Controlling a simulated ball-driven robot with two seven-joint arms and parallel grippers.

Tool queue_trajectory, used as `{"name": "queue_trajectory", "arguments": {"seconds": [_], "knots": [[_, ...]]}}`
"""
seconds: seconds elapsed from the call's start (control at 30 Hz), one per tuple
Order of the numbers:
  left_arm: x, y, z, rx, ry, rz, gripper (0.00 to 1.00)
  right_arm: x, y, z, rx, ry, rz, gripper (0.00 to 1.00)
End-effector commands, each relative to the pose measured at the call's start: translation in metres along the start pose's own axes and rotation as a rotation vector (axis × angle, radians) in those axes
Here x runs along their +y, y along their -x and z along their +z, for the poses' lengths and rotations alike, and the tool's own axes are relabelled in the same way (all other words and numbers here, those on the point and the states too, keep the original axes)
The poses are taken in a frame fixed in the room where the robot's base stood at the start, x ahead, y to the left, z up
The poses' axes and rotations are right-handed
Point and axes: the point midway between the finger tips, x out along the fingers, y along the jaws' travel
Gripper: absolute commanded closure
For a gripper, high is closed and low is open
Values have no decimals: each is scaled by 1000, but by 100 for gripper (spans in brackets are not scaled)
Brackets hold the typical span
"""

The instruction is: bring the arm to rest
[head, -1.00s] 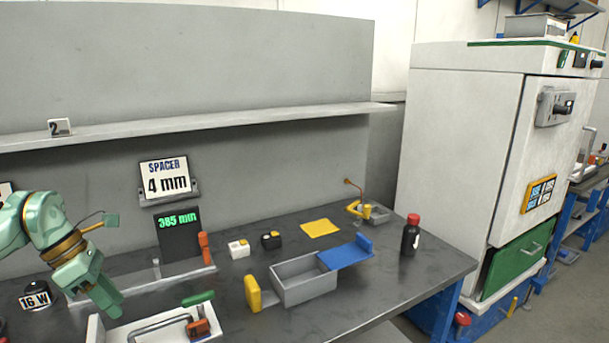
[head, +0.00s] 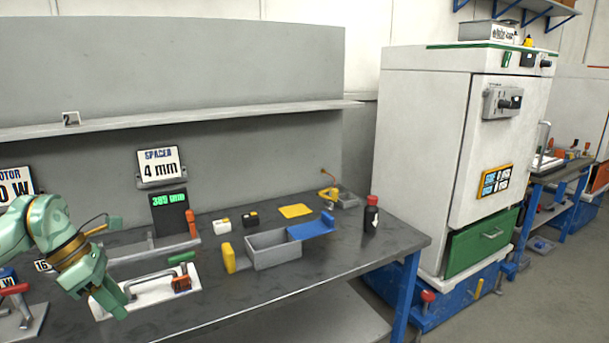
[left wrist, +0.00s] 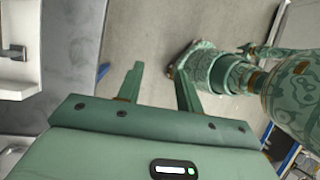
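My left arm comes in from the left in the head view. Its green gripper (head: 108,300) hangs over the left part of the grey workbench (head: 310,275), by the white fixture plate (head: 160,292). In the left wrist view the two fingers of this gripper (left wrist: 160,85) stand wide apart with nothing between them. Beyond them I see floor and parts of my own body. My right gripper shows in neither view.
On the bench are a grey bin (head: 275,254), a yellow block (head: 228,258), a dark red-capped bottle (head: 370,216) and a yellow pad (head: 295,211). A white cabinet (head: 425,130) with a green drawer (head: 482,243) stands to the right. The bench's front right is bare.

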Motion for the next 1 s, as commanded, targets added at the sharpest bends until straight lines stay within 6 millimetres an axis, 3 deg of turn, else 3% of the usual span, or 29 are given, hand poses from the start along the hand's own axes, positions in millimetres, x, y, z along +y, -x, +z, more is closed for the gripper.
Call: {"name": "queue_trajectory", "arguments": {"seconds": [0.37, 0.57, 0.7, 0.77, 0.87, 1.0], "knots": [[-2, -68, 32, -211, 133, -126, 64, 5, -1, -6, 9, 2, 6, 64], [-5, -137, 55, -449, 388, -266, 64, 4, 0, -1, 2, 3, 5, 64], [-1, -203, 55, -666, 754, -383, 64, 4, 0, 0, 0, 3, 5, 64], [3, -242, 41, -767, 998, -431, 64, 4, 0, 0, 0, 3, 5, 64], [7, -309, -8, -902, 1459, -463, 64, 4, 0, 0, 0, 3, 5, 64], [-14, -391, -105, -982, 2036, -411, 64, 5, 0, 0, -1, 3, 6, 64]]}}
